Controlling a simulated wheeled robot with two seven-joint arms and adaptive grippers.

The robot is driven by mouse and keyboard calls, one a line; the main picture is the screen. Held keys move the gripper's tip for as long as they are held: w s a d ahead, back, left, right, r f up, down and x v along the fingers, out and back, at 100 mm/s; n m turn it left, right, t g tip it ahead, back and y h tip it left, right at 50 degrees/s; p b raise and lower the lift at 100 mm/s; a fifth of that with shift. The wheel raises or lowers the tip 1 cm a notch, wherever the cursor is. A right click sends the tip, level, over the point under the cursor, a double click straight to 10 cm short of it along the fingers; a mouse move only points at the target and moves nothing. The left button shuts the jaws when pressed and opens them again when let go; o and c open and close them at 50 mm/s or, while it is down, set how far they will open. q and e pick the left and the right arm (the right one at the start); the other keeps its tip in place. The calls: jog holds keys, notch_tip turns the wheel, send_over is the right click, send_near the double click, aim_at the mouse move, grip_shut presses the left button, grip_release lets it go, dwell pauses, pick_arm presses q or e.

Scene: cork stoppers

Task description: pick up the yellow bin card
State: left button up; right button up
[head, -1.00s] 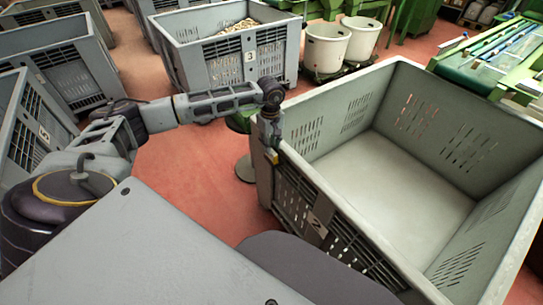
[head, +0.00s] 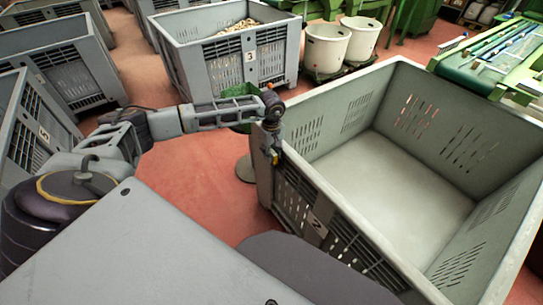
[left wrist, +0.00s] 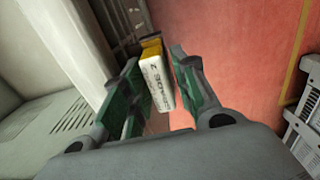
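The bin card (left wrist: 157,82) shows in the left wrist view, with a yellow top edge and a pale face with dark lettering. It is at the outer side of the large grey bin's wall (left wrist: 75,40). My left gripper (left wrist: 158,93) is open, with its green-padded fingers on either side of the card. A gap shows between the card and the right finger; contact on the left is unclear. In the head view my left gripper (head: 272,150) points down at the near left rim of the grey bin (head: 345,215). My right gripper is out of view.
The large bin is empty inside. Bin 3 (head: 222,70) stands behind, holding pale pieces, beside two white tubs (head: 326,47). A green stand (head: 245,170) is left of the large bin.

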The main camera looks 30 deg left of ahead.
pick_arm(q)
grip_shut()
jog(key=shift+r, duration=5.05)
jog(key=shift+s+f, duration=0.1)
